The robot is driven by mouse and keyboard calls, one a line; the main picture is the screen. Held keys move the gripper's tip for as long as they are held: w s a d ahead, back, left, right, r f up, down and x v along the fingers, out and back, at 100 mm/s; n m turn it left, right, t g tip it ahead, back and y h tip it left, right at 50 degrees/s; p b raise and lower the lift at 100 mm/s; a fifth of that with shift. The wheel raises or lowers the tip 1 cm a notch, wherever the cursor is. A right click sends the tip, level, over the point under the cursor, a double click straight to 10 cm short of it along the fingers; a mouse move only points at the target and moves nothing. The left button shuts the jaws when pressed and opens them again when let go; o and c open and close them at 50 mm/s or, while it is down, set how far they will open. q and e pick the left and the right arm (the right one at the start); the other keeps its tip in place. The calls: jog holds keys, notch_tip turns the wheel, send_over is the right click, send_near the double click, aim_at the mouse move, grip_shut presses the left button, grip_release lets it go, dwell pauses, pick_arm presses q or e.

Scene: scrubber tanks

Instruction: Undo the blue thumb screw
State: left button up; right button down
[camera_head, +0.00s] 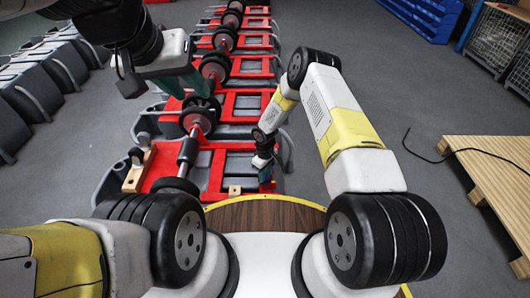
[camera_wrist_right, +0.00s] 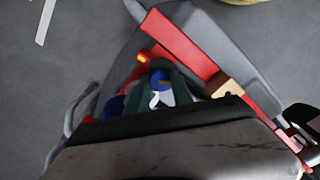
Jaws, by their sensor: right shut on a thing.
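The blue thumb screw (camera_wrist_right: 159,78) shows in the right wrist view, between the two dark green fingers of my right gripper (camera_wrist_right: 158,93). The fingers are shut on it, and a small white part shows just below its blue head. In the head view my right gripper (camera_head: 264,167) points down at the right side of the nearest red and grey tank unit (camera_head: 218,170); the screw cannot be made out there. My left gripper (camera_head: 186,84) hangs at the upper left over the row of tanks. Its fingers are too unclear to tell whether they are open.
A row of red and grey tank units (camera_head: 245,72) with black wheels runs away from me. Grey tanks (camera_head: 45,85) stand on the left. Blue bins (camera_head: 425,15) stand behind. Floor between is clear.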

jog(key=shift+f+n, duration=0.1)
jog(key=shift+n, duration=0.6)
jog(key=c, duration=1.1)
grip_release()
